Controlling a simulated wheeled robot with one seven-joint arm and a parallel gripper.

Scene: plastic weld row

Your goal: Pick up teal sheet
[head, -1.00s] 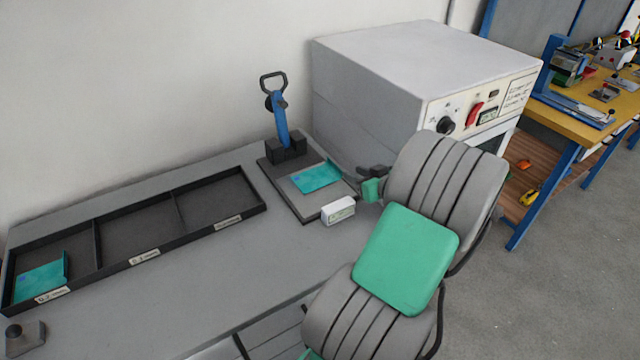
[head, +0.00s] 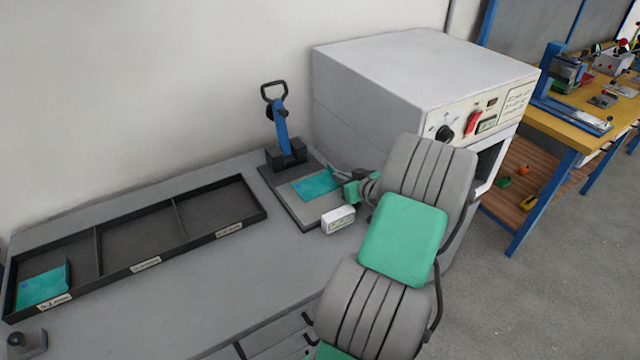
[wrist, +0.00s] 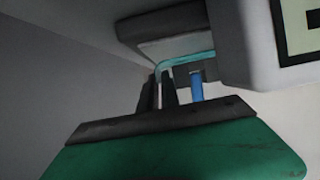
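A teal sheet (head: 316,184) lies flat on the dark plate of a press (head: 292,208) with a blue lever (head: 282,128). My gripper (head: 338,177) is at the sheet's right end, low over the plate. In the wrist view my gripper (wrist: 161,82) shows two dark fingers with a narrow gap between them. The teal sheet's edge (wrist: 185,59) shows at the fingertips there, and the blue lever (wrist: 196,86) is behind. The sheet does not look lifted. Whether the fingers touch it cannot be told.
A white labelled block (head: 338,219) stands at the plate's front right, close to my gripper. A large grey oven (head: 420,75) stands behind to the right. A black divided tray (head: 147,262) at left holds another teal sheet (head: 42,288).

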